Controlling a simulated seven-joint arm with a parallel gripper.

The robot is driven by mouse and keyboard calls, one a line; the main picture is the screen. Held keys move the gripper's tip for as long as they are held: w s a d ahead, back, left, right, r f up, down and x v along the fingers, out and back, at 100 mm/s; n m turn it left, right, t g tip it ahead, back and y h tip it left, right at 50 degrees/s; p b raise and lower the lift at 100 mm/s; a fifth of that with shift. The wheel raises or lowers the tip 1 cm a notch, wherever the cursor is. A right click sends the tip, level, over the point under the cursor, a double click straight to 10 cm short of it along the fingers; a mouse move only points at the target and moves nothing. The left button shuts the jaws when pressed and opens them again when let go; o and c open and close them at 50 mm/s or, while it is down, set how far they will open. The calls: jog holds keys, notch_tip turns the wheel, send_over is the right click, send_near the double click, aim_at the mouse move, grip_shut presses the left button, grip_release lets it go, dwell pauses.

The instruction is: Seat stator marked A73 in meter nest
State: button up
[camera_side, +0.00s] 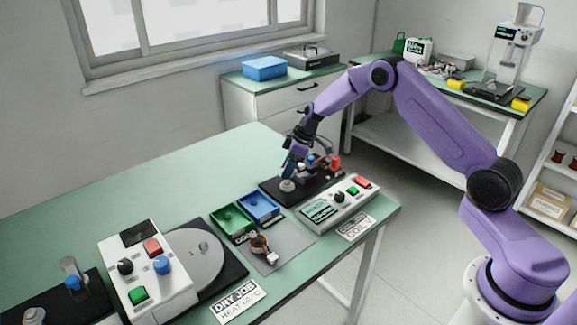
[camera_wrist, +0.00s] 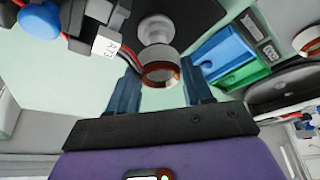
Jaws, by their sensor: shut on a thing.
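My gripper (camera_side: 290,166) is over the black meter base (camera_side: 268,189) at the table's right end. In the wrist view its two blue fingers (camera_wrist: 160,72) stand either side of a stator (camera_wrist: 161,74), a pale ring with copper inside, and are shut on it. Red and dark wires run from it to a white tag (camera_wrist: 105,47) reading A73. A white round post (camera_wrist: 155,27), apparently the meter nest, shows just beyond the stator; it also shows below my gripper in the side view (camera_side: 287,186). I cannot tell whether stator and post touch.
A blue knob (camera_wrist: 40,20) and dark fixture parts are beside the post. The meter box (camera_side: 338,203) is in front. Green (camera_side: 232,219) and blue (camera_side: 260,207) trays lie left. A second copper stator (camera_side: 260,244) rests on a grey mat. The table's back left is clear.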

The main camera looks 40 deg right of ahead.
jog(key=shift+f, duration=1.3)
dwell(0.4)
jog(key=o, duration=1.2)
jog(key=v, duration=1.7)
jog(key=shift+s+r, duration=0.15)
jog(key=shift+r, duration=0.05)
